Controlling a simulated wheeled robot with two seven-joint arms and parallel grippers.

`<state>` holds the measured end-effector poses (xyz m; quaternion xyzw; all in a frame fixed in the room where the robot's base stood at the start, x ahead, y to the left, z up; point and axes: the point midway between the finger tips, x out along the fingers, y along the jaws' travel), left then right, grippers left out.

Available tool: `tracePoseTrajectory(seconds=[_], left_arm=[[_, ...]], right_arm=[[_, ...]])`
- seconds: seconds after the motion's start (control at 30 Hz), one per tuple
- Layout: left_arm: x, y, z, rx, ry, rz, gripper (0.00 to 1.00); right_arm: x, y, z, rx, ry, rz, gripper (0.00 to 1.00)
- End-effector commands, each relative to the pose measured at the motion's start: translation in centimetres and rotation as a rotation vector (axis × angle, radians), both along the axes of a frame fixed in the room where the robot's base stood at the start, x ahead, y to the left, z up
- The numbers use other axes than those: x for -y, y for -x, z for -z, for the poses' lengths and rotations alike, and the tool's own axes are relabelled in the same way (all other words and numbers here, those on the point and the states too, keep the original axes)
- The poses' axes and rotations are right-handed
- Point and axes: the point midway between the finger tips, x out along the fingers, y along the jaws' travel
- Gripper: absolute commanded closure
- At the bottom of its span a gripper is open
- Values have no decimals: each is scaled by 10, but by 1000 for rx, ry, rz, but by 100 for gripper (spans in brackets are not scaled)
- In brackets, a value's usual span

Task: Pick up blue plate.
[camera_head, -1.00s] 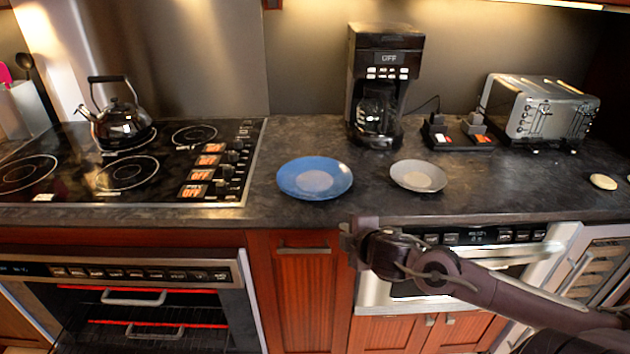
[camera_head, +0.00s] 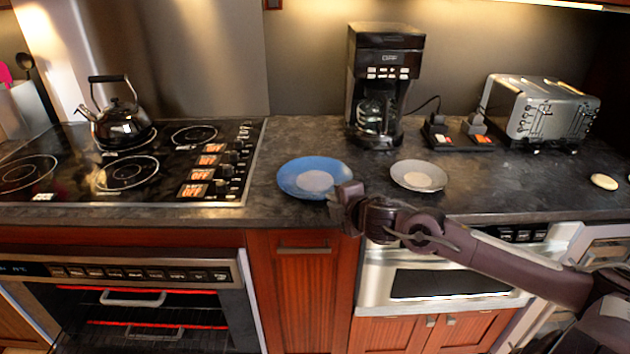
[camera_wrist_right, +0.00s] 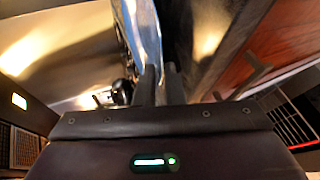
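The blue plate (camera_head: 293,178), with a paler centre, lies on the dark counter between the stove and the grey plate. In the right wrist view, what looks like its blue rim (camera_wrist_right: 146,28) shows almost edge-on just beyond the fingers. My right gripper (camera_head: 336,197) is at the plate's front right rim and hides a little of it. In the wrist view its two fingers (camera_wrist_right: 160,84) stand close together with a narrow gap. I cannot tell whether the rim is between them or whether they touch it. My left gripper is not in view.
A grey plate (camera_head: 419,175) lies to the right of the blue plate. A coffee maker (camera_head: 384,85) and a toaster (camera_head: 540,108) stand behind. The stove (camera_head: 120,168) with a kettle (camera_head: 122,122) is at left. The counter edge is just below my right gripper.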

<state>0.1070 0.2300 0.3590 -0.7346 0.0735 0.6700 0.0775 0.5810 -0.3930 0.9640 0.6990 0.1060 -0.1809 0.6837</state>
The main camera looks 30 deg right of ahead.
Motion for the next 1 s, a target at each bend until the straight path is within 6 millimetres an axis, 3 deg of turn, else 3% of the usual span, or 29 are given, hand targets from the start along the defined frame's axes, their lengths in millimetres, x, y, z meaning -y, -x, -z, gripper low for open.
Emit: tracePoseTrajectory(seconds=[0.37,0.67,0.77,1.0], left_arm=[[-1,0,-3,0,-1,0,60],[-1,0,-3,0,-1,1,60],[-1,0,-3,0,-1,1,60],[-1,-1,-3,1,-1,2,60]], right_arm=[[1,-36,13,2,-2,0,91],[2,-38,15,0,0,-1,91],[2,-38,15,0,0,-1,100],[2,-38,13,4,-1,-1,100]])
